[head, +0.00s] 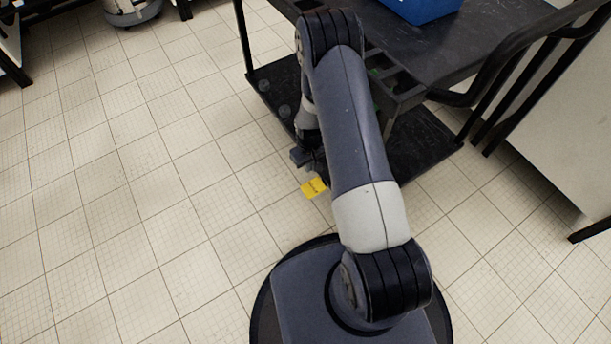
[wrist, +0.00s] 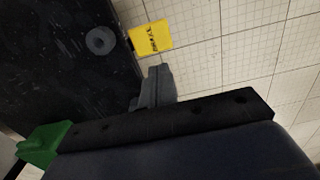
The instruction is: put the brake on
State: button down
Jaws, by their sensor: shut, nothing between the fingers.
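A yellow tab (head: 314,187) with dark lettering sticks out over the floor at the near edge of the black cart's lower shelf (head: 425,160). I take it for the brake pedal; the lettering is too small to read surely. The tab also shows in the wrist view (wrist: 152,37), beside the dark shelf (wrist: 55,60). My gripper (head: 299,157) is low at the shelf's near left side, just above and left of the tab in the head view. In the wrist view its fingers (wrist: 157,72) are together and empty, with a small gap in the picture between them and the tab.
The cart's upper deck (head: 450,45) carries a blue bin (head: 425,8). My arm hides part of the cart. A black handle (head: 500,65) bends out at the right, near a pale cabinet (head: 565,120).

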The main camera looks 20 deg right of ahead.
aim_at(305, 192)
dwell(0.3)
notch_tip(305, 192, down, 14)
jog(key=b, duration=0.4)
jog(key=shift+s+b, duration=0.1)
jog(key=shift+b, duration=0.2)
jog(key=shift+a+f+b, duration=0.3)
jog(key=shift+f+b, duration=0.1)
jog(key=shift+b, duration=0.25)
jog(key=shift+s+a+f+b, duration=0.2)
jog(key=shift+a+f+b, duration=0.25)
jog(key=shift+f+b, duration=0.55)
jog(key=shift+s+a+f+b, duration=0.1)
jog(key=shift+a+f+b, duration=0.15)
jog(key=shift+f+b, duration=0.45)
jog(key=shift+s+a+f+b, duration=0.1)
jog(key=shift+a+f+b, duration=0.15)
jog(key=shift+b, duration=0.75)
jog(key=s+a+r+p, duration=0.2)
jog(key=a+r+p, duration=0.3)
jog(key=r, duration=0.7)
jog(key=shift+s+a, duration=0.15)
jog(key=shift+a, duration=0.95)
jog(key=shift+f, duration=0.1)
